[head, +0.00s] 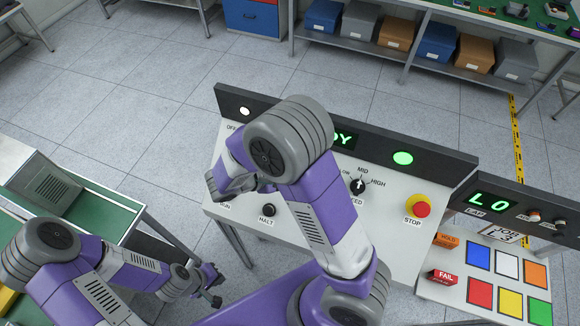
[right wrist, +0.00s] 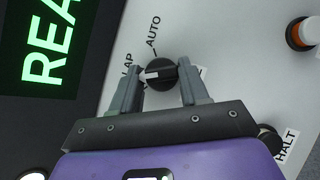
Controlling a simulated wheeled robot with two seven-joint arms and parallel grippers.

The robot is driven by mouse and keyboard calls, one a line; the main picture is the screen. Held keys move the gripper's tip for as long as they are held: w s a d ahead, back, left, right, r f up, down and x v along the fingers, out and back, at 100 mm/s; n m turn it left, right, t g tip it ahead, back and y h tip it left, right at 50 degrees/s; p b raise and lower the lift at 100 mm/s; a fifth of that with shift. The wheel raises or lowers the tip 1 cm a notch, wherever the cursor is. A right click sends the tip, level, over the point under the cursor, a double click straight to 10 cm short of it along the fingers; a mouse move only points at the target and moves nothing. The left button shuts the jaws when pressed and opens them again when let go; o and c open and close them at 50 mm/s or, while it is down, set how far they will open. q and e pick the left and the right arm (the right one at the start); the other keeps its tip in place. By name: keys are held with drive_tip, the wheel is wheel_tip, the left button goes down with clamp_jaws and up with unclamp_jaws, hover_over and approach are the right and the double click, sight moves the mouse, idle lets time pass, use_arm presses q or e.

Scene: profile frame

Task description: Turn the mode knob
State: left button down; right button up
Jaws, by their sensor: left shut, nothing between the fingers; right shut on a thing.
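The mode knob (right wrist: 161,73) is a round black knob with a white mark, on the light panel in the right wrist view. Its mark is on the left side, near a partly covered label ending in "LAP"; "AUTO" is printed above it. My right gripper (right wrist: 161,80) is shut on the knob, one finger on each side. In the head view my right gripper (head: 228,188) is at the left part of the console, and my arm hides the knob there. My left gripper (head: 213,290) is shut and empty, away from the console at lower left.
The console (head: 395,245) also carries a speed knob (head: 357,186), a red stop button (head: 421,209) and a HALT button (head: 268,210). A side panel (head: 455,290) with coloured squares adjoins at right. A green-topped bench (head: 115,215) stands at left.

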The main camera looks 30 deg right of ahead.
drive_tip(key=n+t, duration=0.2)
drive_tip(key=n, duration=0.1)
drive_tip(key=n+t, duration=0.1)
drive_tip(key=n, duration=0.2)
drive_tip(key=shift+s+f+n+t+h+b, duration=0.1)
drive_tip(key=shift+s+n+t+h+b, duration=0.1)
drive_tip(key=shift+n+t+h+b, duration=0.15)
drive_tip(key=o, duration=1.1)
drive_tip(key=shift+c, duration=0.2)
drive_tip(key=v, duration=0.7)
drive_tip(key=shift+a, duration=0.25)
drive_tip(key=shift+s, duration=0.15)
